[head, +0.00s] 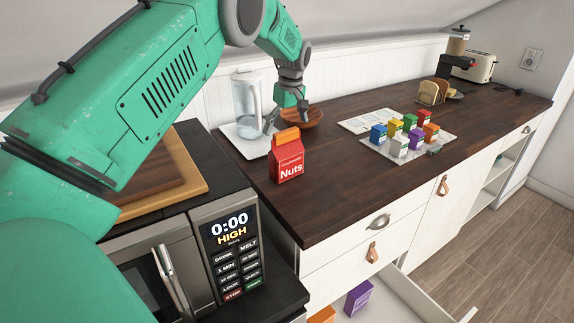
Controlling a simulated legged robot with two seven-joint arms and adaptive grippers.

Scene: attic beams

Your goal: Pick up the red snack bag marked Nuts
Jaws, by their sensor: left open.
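The red snack bag (286,165) stands upright on the dark wooden counter, near its left end. It has a white "Nuts" label and an orange folded top. My left arm comes in from the left, and its gripper (287,117) is pointed down behind the bag, beside the glass pitcher and in front of the wooden bowl. The gripper is open with nothing visible between its fingers and appears apart from the bag. My right gripper is not in view.
A glass pitcher (246,105) on a white tray (240,142) and a wooden bowl (313,117) stand close by. Several small coloured boxes sit on a mat (380,149) to the right. A microwave (233,246) is front left. An open drawer (408,296) holds a purple box (358,298).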

